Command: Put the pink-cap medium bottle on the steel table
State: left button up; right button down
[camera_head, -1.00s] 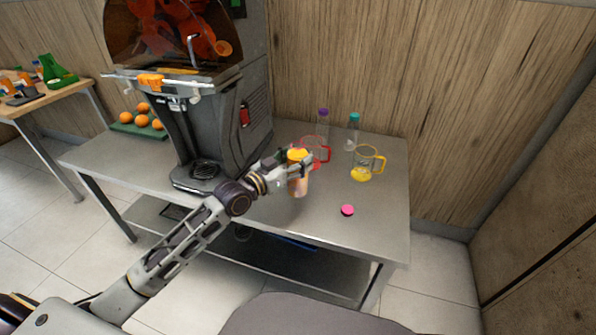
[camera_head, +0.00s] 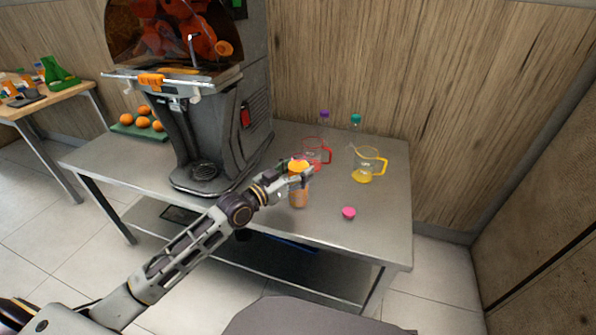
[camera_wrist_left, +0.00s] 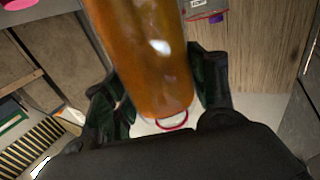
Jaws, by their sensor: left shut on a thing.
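My left gripper (camera_head: 299,173) is shut around a bottle (camera_head: 298,194) filled with orange juice, near the front of the steel table (camera_head: 385,228). The bottle looks upright and has no cap on it; orange shows at its top. I cannot tell whether its base touches the table. In the left wrist view the orange bottle (camera_wrist_left: 152,55) fills the middle, between the dark fingers. A pink cap (camera_head: 348,213) lies on the tabletop to the right of the bottle. My right gripper is not in view.
A red-handled pitcher (camera_head: 316,152) stands just behind the gripper, a yellow-handled pitcher (camera_head: 364,172) to the right. Purple-capped (camera_head: 324,116) and teal-capped (camera_head: 356,120) bottles stand behind. The juicer (camera_head: 215,130) is left. The front right tabletop is clear around the pink cap.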

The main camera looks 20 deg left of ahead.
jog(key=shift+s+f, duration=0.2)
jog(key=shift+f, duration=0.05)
pick_arm(q)
jog(key=o, duration=1.4)
jog(key=shift+f, duration=0.1)
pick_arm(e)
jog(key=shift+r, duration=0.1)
pick_arm(q)
jog(key=shift+s+a, duration=0.3)
jog(key=shift+s, duration=0.15)
jog(key=shift+p+v, duration=0.7)
jog(key=shift+v, duration=3)
jog(key=v, duration=0.3)
jog(key=shift+s+p, duration=0.25)
jog(key=shift+p, duration=0.05)
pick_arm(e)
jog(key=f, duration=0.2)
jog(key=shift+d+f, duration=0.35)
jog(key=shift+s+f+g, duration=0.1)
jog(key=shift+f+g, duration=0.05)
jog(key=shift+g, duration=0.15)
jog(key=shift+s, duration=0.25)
